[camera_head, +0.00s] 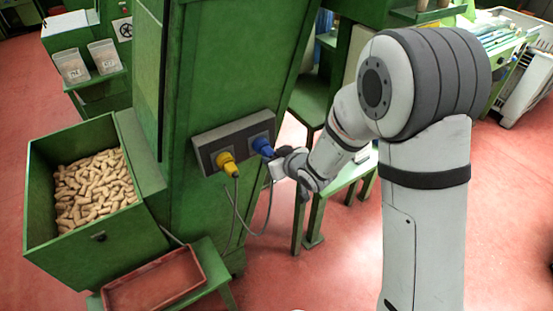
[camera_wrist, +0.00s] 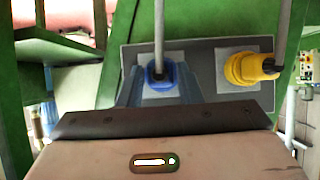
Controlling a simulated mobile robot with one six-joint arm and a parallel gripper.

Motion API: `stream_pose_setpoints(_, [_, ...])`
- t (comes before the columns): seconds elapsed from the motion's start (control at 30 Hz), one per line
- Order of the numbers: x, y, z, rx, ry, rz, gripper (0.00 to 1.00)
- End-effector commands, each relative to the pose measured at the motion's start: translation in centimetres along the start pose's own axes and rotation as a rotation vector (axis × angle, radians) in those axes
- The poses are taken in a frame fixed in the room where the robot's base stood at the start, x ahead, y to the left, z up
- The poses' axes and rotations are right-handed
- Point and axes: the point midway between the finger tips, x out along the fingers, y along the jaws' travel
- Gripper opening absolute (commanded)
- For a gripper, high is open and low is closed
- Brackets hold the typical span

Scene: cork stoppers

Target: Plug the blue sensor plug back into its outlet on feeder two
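The blue plug (camera_head: 262,147) is at the right-hand outlet of the grey outlet panel (camera_head: 205,145) on the green feeder. Whether it is fully seated cannot be told. My gripper (camera_head: 277,156) is right at the plug, in front of the panel. In the wrist view, its two fingers (camera_wrist: 159,85) lie along both sides of the blue plug (camera_wrist: 158,77) and appear shut on it. A grey cable runs from the plug, upward in the wrist view. The plug's lower part is hidden by the gripper body.
A yellow plug (camera_head: 228,164) sits in the neighbouring outlet; it also shows in the wrist view (camera_wrist: 245,68). Its cable hangs near the blue plug's cable. A green bin (camera_head: 70,250) of corks and a red tray (camera_head: 155,283) stand at left. A green stool (camera_head: 345,172) stands behind my arm.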

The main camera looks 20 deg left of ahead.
Motion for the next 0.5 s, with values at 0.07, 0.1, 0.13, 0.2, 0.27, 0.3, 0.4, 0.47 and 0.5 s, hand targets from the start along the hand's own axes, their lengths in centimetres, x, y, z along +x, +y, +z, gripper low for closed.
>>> stream_pose_setpoints(0.07, [-0.01,0.01,0.00,0.000,0.000,0.000,0.39])
stream_pose_setpoints(0.1, [-0.01,0.00,0.00,0.000,0.000,0.000,0.42])
stream_pose_setpoints(0.13, [-0.01,0.00,0.00,0.000,0.000,0.000,0.45])
stream_pose_setpoints(0.2, [-0.01,0.00,0.00,0.000,0.000,0.000,0.50])
stream_pose_setpoints(0.27, [-0.01,0.00,0.00,0.000,0.000,0.000,0.52])
stream_pose_setpoints(0.3, [0.00,-0.01,-0.01,0.000,0.000,0.000,0.52])
stream_pose_setpoints(0.4, [0.00,-0.01,0.02,0.000,-0.001,0.000,0.52])
stream_pose_setpoints(0.47, [-0.06,-0.01,0.02,0.000,0.000,0.000,0.52])
stream_pose_setpoints(0.5, [-0.17,0.00,0.01,0.000,0.000,0.000,0.52])
